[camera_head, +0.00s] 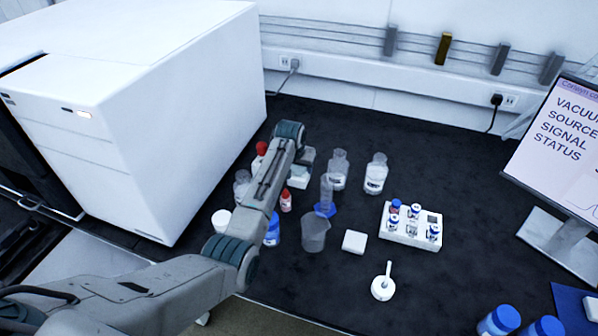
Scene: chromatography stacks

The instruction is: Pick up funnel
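My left arm reaches in from the lower left, over the group of labware. Its wrist end, with the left gripper (303,165), is up and to the left of the funnel, well apart from it. The gripper is small and partly hidden by my own forearm, so its fingers cannot be made out. My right gripper is not in view.
A clear beaker (314,232), a white block (354,242) and a white vial rack (411,227) stand near the funnel. Bottles (376,174) stand behind. A large white instrument (150,110) is at left, a monitor (560,150) at right.

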